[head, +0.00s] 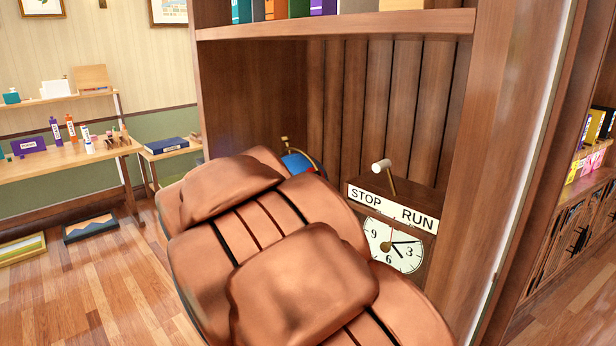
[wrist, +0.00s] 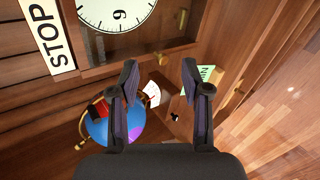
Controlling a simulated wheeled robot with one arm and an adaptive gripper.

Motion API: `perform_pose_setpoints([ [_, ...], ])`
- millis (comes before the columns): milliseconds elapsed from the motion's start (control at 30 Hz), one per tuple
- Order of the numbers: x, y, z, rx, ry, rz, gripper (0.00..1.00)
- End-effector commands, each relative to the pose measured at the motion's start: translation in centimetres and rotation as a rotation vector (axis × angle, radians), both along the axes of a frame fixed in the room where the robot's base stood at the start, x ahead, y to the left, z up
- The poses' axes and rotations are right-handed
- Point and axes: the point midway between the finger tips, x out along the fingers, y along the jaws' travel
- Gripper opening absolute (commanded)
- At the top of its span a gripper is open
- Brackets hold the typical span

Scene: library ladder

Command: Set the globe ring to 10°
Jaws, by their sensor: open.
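The globe (wrist: 112,132) is blue with red patches and sits at the lower left in the wrist view, partly behind my left finger. A dark ring with brass fittings (wrist: 79,146) runs around it; its setting cannot be read. A small white card with red marks (wrist: 153,94) lies beside it, between the fingers in the picture. My gripper (wrist: 160,78) is open, with nothing seen between its fingertips. In the head view only the top of the globe (head: 297,163) and a brass piece (head: 285,142) show; my copper-brown arm hides the rest and the gripper.
A clock (head: 392,245) with a STOP/RUN plate (head: 391,207) and a white-knobbed lever (head: 381,166) stands right of the globe in the bookcase. Its wooden side wall (head: 510,130) bounds the right. A pale green note (wrist: 206,76) lies behind my right finger. Open floor (head: 95,285) is left.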

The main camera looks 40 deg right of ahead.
Motion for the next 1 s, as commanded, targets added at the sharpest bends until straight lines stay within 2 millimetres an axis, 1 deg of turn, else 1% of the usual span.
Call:
perform_pose_setpoints([
  [33, 1.5, -1.5, 1.1, -0.056, 0.016, 0.027, 0.47],
  [100, 3.7, -3.3, 2.3, -0.132, 0.042, 0.08, 0.47],
  [167, 5.6, -4.6, 3.4, -0.195, 0.065, 0.127, 0.47],
  [200, 7.0, -5.4, 4.0, -0.235, 0.084, 0.159, 0.47],
  [267, 9.1, -6.4, 4.8, -0.291, 0.11, 0.209, 0.47],
  [300, 10.4, -6.9, 5.3, -0.325, 0.127, 0.244, 0.47],
  [400, 13.5, -8.0, 5.8, -0.394, 0.175, 0.325, 0.47],
  [500, 15.9, -8.5, 6.2, -0.447, 0.213, 0.39, 0.47],
  [600, 17.7, -8.8, 6.2, -0.478, 0.239, 0.438, 0.47],
  [700, 18.6, -8.9, 6.2, -0.494, 0.252, 0.464, 0.47],
  [867, 19.2, -9.7, 6.1, -0.499, 0.257, 0.473, 0.47],
  [1000, 19.6, -11.4, 5.8, -0.498, 0.259, 0.472, 0.47],
])
